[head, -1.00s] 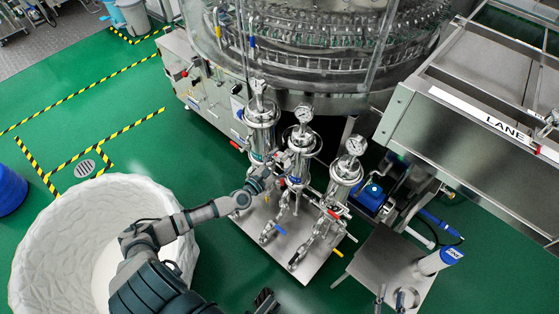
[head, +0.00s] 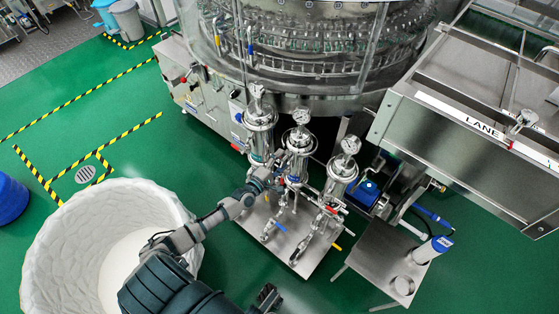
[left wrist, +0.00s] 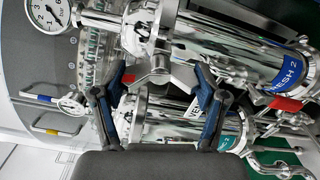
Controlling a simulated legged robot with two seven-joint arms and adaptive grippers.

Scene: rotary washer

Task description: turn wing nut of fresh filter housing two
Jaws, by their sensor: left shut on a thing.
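Three polished steel filter housings with gauges stand on a steel base plate. My left gripper (head: 273,169) is at the middle housing (head: 298,146), on its left side. In the left wrist view, a housing labelled "…ESH 2" (left wrist: 287,75) lies across the top, and another housing (left wrist: 160,118) lies behind the fingers. The left gripper (left wrist: 161,74) has its two fingers on either side of a bright metal wing nut (left wrist: 160,68) and is shut on it. The fingers partly cover the rear housing. A dark gripper, my right one (head: 268,298), shows at the bottom edge of the head view; its jaw state is unclear.
The left housing (head: 259,128) and right housing (head: 341,172) stand close beside the middle one, with pipes and valves below. The round glass-sided washer (head: 310,60) is behind. A white bin (head: 60,245) stands left, and a small steel table (head: 385,262) right.

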